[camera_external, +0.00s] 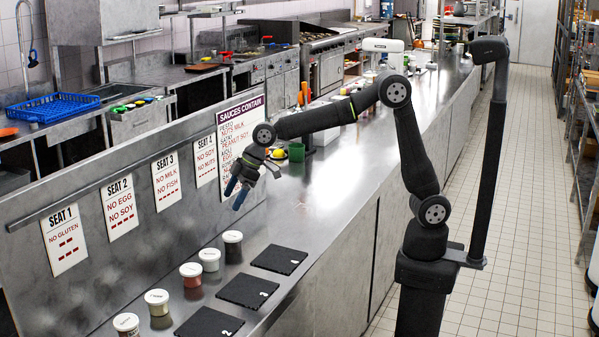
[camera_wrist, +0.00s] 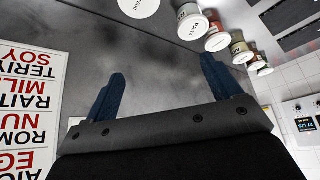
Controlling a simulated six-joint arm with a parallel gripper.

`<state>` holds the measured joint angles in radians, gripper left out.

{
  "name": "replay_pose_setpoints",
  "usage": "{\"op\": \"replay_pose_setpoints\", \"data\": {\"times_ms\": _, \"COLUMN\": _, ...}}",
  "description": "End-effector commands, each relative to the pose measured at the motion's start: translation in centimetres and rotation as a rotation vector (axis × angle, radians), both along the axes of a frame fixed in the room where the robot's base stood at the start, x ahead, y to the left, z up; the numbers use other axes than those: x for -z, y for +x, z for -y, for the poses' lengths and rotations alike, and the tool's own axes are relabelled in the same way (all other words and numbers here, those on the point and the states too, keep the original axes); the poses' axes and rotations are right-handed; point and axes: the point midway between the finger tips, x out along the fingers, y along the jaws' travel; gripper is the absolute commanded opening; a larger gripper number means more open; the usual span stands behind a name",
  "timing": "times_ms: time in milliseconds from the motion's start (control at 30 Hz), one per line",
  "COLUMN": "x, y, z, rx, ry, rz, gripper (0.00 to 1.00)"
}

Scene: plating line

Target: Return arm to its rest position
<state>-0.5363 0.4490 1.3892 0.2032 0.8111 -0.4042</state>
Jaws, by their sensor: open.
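My gripper (camera_external: 238,193) is open and empty, with its blue fingers pointing down above the steel counter (camera_external: 330,190) near the sign wall. In the wrist view its two blue fingers (camera_wrist: 160,90) stand wide apart with only bare steel between them. My arm is bent at the elbow and reaches left from its base beside the counter. Several lidded sauce cups stand below and in front of the gripper; the nearest cup (camera_external: 233,246) is dark with a white lid. A white lid also shows at the top of the wrist view (camera_wrist: 138,7).
Black numbered slates, one of them slate 3 (camera_external: 247,291), lie right of the cups. A green cup (camera_external: 296,152) and small items stand behind the gripper. Seat cards (camera_external: 118,207) and a sauces sign (camera_external: 240,135) hang on the wall. The counter's middle is clear.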

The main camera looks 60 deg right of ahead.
Motion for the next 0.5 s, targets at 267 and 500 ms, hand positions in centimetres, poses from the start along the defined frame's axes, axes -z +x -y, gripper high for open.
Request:
{"op": "replay_pose_setpoints", "data": {"times_ms": 267, "x": -3.3, "y": -3.5, "z": 1.3, "rx": -0.038, "ry": 0.0, "rz": 0.002, "gripper": 0.83}}
{"op": "replay_pose_setpoints", "data": {"times_ms": 500, "x": -4.6, "y": -1.9, "z": 4.6, "rx": 0.057, "ry": -0.002, "rz": 0.001, "gripper": 0.83}}
